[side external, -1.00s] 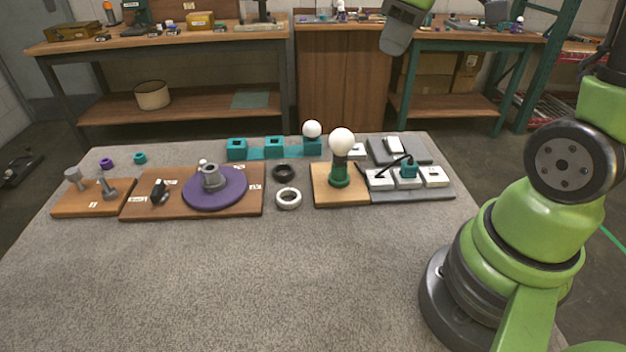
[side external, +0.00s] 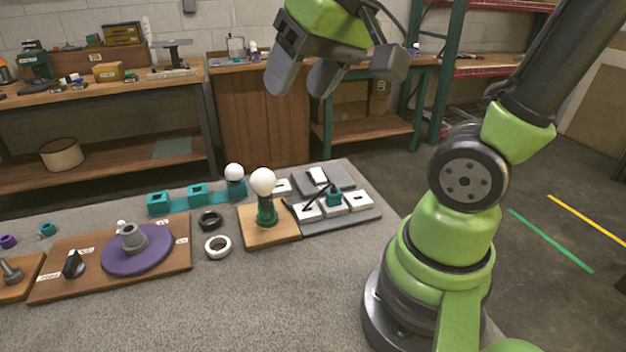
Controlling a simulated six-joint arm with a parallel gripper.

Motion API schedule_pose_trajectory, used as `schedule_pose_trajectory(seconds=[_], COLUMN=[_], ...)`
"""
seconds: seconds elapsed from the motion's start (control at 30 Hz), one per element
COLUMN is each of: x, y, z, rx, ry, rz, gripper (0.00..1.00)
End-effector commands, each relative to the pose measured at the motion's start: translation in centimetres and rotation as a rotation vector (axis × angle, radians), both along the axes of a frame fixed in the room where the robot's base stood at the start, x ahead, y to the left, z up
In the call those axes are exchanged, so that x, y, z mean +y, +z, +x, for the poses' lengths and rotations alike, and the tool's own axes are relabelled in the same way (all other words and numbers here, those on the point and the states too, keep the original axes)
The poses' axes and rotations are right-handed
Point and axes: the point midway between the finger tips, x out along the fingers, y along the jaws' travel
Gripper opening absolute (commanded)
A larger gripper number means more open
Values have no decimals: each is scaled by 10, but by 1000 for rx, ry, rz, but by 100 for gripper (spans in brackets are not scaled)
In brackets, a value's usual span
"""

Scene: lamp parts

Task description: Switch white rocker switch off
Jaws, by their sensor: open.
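The white rocker switch (side external: 318,176) sits on a grey base plate at the back right of the table mat. It is small in the picture, and I cannot tell which side of it is pressed. A bulb (side external: 263,182) stands upright in a green socket on a wooden board (side external: 270,232), left of the switch. It looks white, and I cannot tell if it is lit. My gripper (side external: 299,88) is at the top middle of the picture, well above the table. Its grey fingers are apart with nothing between them, and it touches nothing.
White socket blocks with a teal plug (side external: 333,197) and black cable stand in front of the switch. A second white bulb (side external: 234,172) sits on a teal holder. White (side external: 217,246) and black rings lie left of the bulb board. The front mat is clear.

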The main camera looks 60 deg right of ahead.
Motion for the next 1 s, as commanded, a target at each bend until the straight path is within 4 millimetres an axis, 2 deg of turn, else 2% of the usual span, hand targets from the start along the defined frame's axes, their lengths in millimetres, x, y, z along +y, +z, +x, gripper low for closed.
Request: schedule_pose_trajectory(seconds=[0.03,0.1,0.17,0.3,0.43,0.6,0.7,0.8,1.0], x=[-15,-35,-55,-104,-153,-205,-223,-232,-235], y=[-5,-13,-23,-54,-95,-150,-174,-188,-206], z=[16,35,49,76,87,85,79,75,73], rx=[46,98,143,249,346,449,488,507,517], ry=[-36,-74,-106,-176,-235,-291,-312,-321,-323], rz=[-10,-21,-30,-34,-23,2,16,23,27], gripper=[57,57,57,57,57,57,57,57,57])
